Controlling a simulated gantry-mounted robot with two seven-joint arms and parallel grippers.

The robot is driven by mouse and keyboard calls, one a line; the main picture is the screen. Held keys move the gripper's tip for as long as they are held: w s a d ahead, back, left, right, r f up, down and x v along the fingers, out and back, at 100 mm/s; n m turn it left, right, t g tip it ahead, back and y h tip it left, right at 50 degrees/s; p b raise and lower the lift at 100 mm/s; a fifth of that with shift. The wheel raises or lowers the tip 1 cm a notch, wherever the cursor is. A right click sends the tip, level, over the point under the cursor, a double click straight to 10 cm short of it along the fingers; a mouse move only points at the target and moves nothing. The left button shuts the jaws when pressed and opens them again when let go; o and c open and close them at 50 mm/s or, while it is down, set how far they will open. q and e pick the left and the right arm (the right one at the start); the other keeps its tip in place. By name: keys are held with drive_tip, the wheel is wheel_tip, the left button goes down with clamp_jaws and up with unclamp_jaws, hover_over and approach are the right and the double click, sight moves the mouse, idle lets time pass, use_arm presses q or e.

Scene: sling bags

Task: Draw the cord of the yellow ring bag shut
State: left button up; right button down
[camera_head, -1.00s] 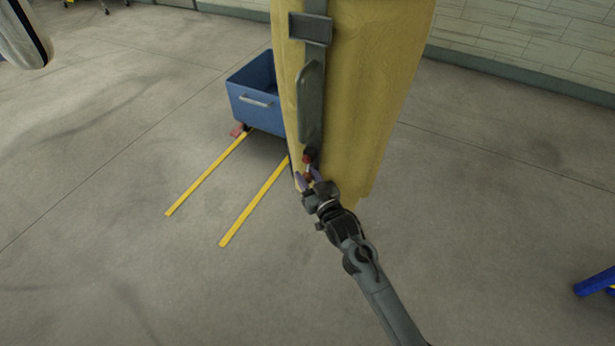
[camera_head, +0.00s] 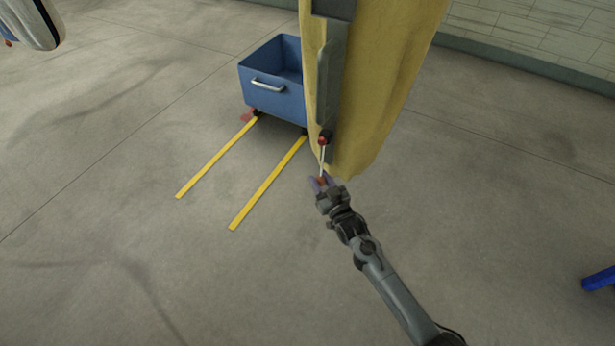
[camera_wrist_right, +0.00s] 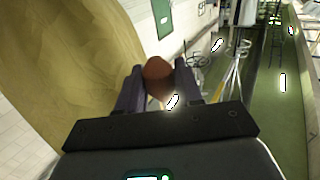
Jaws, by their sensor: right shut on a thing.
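The yellow bag (camera_head: 385,90) hangs at the top centre of the head view, with a grey strap (camera_head: 331,70) down its front. Its upper part is outside the frame. A red piece (camera_head: 324,138) sits at the strap's lower end, and a thin pale cord (camera_head: 322,160) runs taut from it down to my right gripper (camera_head: 321,181). In the wrist view my right gripper (camera_wrist_right: 160,88) is shut on a rounded brown-orange knob (camera_wrist_right: 158,68), with the yellow bag beside it on the left. The bag's mouth is hidden. My left gripper is in neither view.
A blue cart (camera_head: 272,88) stands behind the bag on the left. Two yellow floor stripes (camera_head: 268,183) lead from it. A pale dark-striped bundle (camera_head: 38,22) shows at top left, and a blue bar (camera_head: 598,281) at the right edge. The floor between is clear.

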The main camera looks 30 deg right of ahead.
drive_tip(key=shift+s+f, duration=0.15)
drive_tip(key=shift+f, duration=0.4)
drive_tip(key=c, duration=1.1)
unclamp_jaws()
drive_tip(key=shift+d, duration=0.1)
drive_tip(key=shift+o, duration=1.4)
drive_tip(key=shift+s+r, duration=0.1)
drive_tip(key=shift+r, duration=0.1)
drive_tip(key=shift+r, duration=0.1)
drive_tip(key=s+p, duration=0.4)
drive_tip(key=s, duration=0.6)
drive_tip(key=shift+s+a, duration=0.3)
drive_tip(key=shift+s, duration=0.1)
